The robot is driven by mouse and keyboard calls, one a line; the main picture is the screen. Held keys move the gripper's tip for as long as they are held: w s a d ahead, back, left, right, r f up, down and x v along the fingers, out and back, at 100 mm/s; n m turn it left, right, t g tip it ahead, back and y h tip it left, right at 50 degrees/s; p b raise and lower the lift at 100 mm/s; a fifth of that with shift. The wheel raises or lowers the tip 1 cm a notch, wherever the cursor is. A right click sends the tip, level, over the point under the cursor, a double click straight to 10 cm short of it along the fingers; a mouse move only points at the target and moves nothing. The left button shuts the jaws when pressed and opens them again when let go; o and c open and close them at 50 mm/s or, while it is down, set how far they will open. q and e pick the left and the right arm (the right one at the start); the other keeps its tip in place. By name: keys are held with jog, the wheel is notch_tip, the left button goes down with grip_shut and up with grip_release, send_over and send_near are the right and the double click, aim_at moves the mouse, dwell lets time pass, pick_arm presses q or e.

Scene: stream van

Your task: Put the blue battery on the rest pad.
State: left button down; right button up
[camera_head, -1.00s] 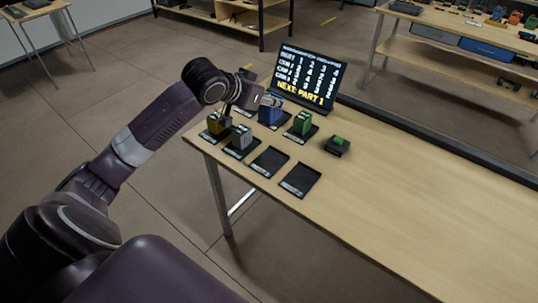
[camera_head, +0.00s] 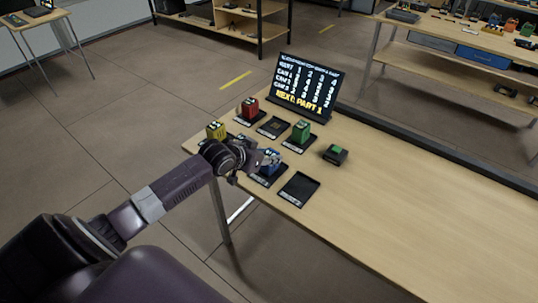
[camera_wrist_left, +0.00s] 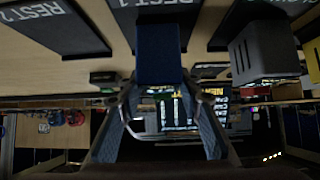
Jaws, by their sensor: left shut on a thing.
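The blue battery (camera_head: 269,158) is at the front row of pads, with my left gripper (camera_head: 254,160) shut on it. In the left wrist view the blue battery (camera_wrist_left: 158,52) sits between the two fingers (camera_wrist_left: 160,95), in front of the dark pad marked REST 1 (camera_wrist_left: 120,14). In the head view that pad (camera_head: 268,180) shows just under the battery; I cannot tell whether they touch. A second pad, marked REST 2 (camera_wrist_left: 50,30), is empty; it also shows in the head view (camera_head: 299,189). My right gripper is not in view.
Red (camera_head: 249,107), green (camera_head: 301,131) and yellow (camera_head: 215,131) batteries stand on pads. A grey battery (camera_wrist_left: 264,48) is close beside the blue one. An empty pad (camera_head: 274,127), a green-topped device (camera_head: 335,154) and a screen (camera_head: 308,84) are nearby. The table's right side is clear.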

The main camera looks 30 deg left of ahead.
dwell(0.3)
pick_arm(q)
jog(key=c, duration=1.4)
grip_release()
jog(key=shift+f, duration=0.15)
jog(key=v, duration=1.2)
jog(key=shift+r, duration=0.25)
